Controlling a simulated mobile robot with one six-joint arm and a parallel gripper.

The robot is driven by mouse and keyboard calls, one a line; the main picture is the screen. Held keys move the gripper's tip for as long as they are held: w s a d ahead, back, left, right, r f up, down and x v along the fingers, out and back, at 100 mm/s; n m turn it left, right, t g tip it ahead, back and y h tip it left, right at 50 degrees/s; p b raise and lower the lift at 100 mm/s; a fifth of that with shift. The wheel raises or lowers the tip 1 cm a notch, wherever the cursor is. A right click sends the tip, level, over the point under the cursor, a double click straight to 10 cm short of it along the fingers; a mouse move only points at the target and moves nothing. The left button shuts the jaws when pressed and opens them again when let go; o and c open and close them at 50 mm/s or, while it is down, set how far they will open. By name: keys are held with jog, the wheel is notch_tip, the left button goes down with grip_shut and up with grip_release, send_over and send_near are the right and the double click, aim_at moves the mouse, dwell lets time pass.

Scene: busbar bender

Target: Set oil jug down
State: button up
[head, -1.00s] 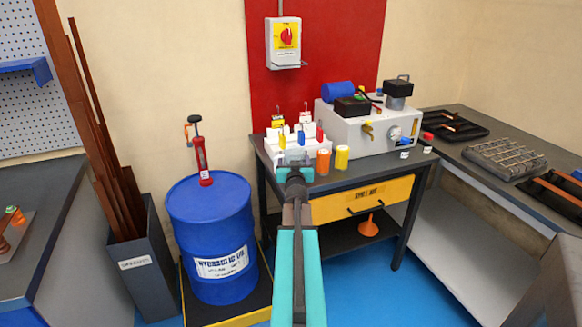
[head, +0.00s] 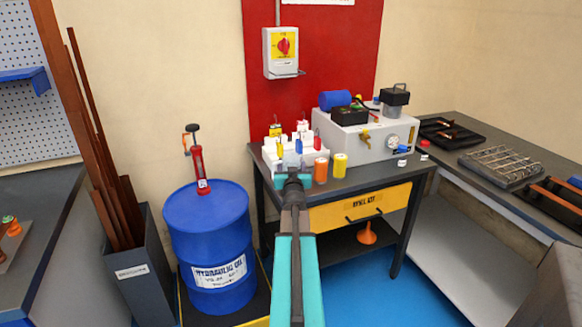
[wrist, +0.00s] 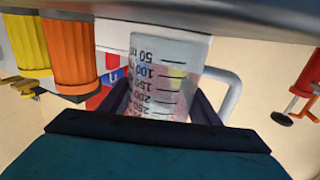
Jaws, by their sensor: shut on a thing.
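The oil jug (wrist: 165,75) is a clear measuring jug with black scale marks and a white handle. In the wrist view it appears upside down, between the two dark fingers of my gripper (wrist: 160,108), which is shut on it. The jug's base is close to the grey surface at the top of that view; I cannot tell whether they touch. In the head view my gripper (head: 292,177) is at the front left edge of the bench (head: 375,180), and the small, pale jug (head: 292,160) is mostly hidden.
An orange bottle (head: 320,171) and a yellow bottle (head: 340,165) stand close to the jug's right. A white rack (head: 275,157) with coloured items is behind it. The grey hydraulic unit (head: 375,142) stands further right. A blue drum (head: 207,235) with a red pump is at left.

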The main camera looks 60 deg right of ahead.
notch_tip(320, 180, up, 2)
jog(key=shift+r+p, duration=0.2)
jog(key=shift+p, duration=0.3)
jog(key=shift+s+a+r, duration=0.1)
jog(key=shift+s+a, duration=0.1)
jog(key=v, duration=0.7)
jog(key=shift+s+a+r, duration=0.15)
jog(key=shift+s+r, duration=0.05)
jog(key=shift+r, duration=0.1)
jog(key=shift+a+r+p, duration=0.1)
jog(key=shift+r+p, duration=0.05)
jog(key=shift+p, duration=0.5)
jog(key=shift+a+p, duration=0.1)
jog(key=shift+p, duration=0.65)
jog(key=shift+s+a+p, duration=0.2)
jog(key=shift+a+p, duration=0.05)
jog(key=shift+p, duration=0.95)
jog(key=shift+a+r+p, duration=0.1)
jog(key=shift+p, duration=0.4)
jog(key=p, duration=1.6)
send_near(292, 164)
jog(key=shift+d+r, duration=0.15)
jog(key=shift+d, duration=0.4)
